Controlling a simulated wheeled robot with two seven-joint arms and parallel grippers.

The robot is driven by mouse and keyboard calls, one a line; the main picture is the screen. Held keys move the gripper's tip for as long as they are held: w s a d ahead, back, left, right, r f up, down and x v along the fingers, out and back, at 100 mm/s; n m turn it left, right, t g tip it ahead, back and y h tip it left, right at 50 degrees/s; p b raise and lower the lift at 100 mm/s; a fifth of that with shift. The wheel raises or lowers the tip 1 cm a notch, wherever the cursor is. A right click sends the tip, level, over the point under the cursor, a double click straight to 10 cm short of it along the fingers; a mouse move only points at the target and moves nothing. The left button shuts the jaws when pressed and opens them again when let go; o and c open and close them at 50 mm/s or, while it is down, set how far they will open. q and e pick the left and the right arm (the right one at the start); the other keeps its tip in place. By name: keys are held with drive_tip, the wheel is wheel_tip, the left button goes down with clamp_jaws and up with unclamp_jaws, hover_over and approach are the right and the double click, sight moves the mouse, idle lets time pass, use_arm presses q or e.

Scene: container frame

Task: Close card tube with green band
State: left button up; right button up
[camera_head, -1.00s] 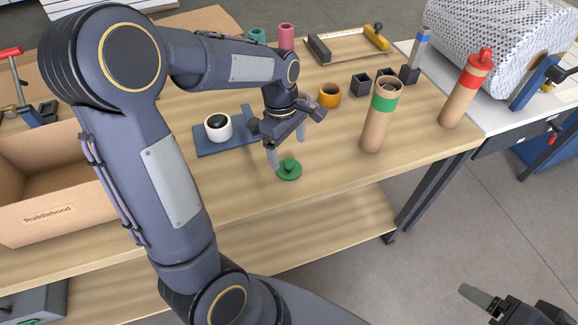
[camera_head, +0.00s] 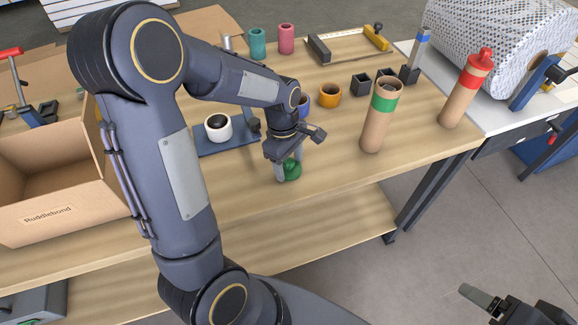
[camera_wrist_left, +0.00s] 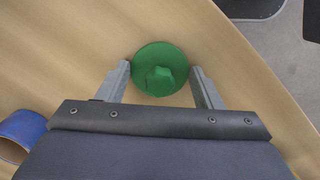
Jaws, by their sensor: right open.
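The card tube with the green band (camera_head: 376,125) stands upright near the table's front edge, its top open. A green cap (camera_head: 291,170) with a knob lies on the table to the left of the tube. My left gripper (camera_head: 288,172) is low over the cap, pointing down. In the left wrist view its two open fingers (camera_wrist_left: 162,88) stand on either side of the green cap (camera_wrist_left: 160,70), with gaps between them and the knob. My right gripper (camera_head: 490,298) is at the lower right, away from the table, open and empty.
A red-banded tube (camera_head: 464,92) with a red cap stands to the right. A white cup (camera_head: 218,128) on a blue board, an orange ring (camera_head: 329,95) and dark square holders (camera_head: 362,83) lie behind. A cardboard box (camera_head: 60,215) sits at the left.

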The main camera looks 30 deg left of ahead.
sight(291, 163)
use_arm(q)
drive_tip(key=c, duration=0.4)
drive_tip(key=shift+c, duration=0.2)
drive_tip(key=shift+r, duration=0.55)
wheel_tip(291, 163, up, 3)
drive_tip(key=shift+s+d+f, duration=0.1)
drive_tip(key=shift+f, duration=0.1)
drive_tip(key=s+d+r, duration=0.6)
drive_tip(key=s+r, duration=0.3)
drive_tip(key=s, duration=0.3)
drive_tip(key=shift+s+r, duration=0.15)
drive_tip(key=shift+d, duration=0.1)
